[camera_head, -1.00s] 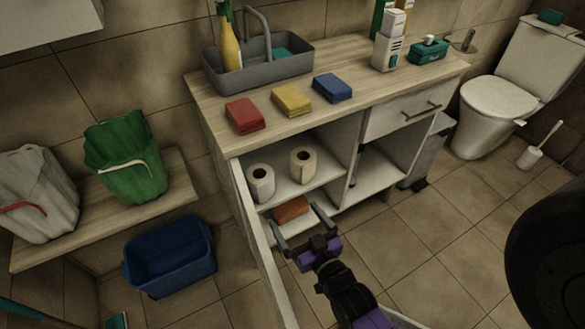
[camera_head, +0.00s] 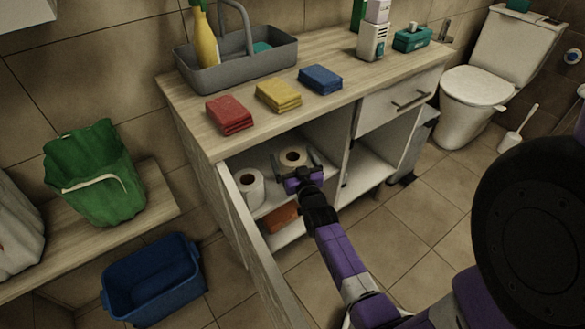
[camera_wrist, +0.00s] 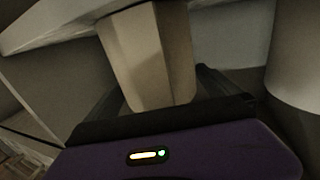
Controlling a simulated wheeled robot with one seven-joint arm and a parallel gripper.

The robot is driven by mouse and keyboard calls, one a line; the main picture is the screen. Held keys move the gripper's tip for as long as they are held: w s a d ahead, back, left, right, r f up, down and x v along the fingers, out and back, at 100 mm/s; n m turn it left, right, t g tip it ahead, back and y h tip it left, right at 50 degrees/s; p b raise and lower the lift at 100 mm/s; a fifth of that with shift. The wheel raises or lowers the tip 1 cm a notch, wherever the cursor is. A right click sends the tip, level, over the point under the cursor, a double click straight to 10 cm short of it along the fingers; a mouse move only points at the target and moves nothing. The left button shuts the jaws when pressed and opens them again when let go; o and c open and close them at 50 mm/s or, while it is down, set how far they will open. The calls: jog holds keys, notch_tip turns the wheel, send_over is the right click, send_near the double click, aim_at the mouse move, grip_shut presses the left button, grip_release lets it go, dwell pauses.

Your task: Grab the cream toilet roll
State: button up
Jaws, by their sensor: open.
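The cream toilet roll (camera_head: 293,158) stands upright on the cabinet's upper shelf, its top with the dark hole showing. My gripper (camera_head: 295,167) is open at the shelf, with its fingers on either side of the cream roll. In the wrist view the cream roll (camera_wrist: 148,55) stands between the spread fingers, close to the palm. Contact with the fingers cannot be made out. The lower front of the cream roll is hidden behind my gripper in the head view.
A white toilet roll (camera_head: 250,189) stands just left of the cream one. The open cabinet door (camera_head: 256,238) is left of my arm. The countertop (camera_head: 200,103) lies above the shelf. An orange-brown block (camera_head: 283,218) lies on the lower shelf.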

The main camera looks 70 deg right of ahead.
jog(key=shift+x, duration=1.3)
jog(key=shift+c, duration=0.4)
jog(key=c, duration=1.4)
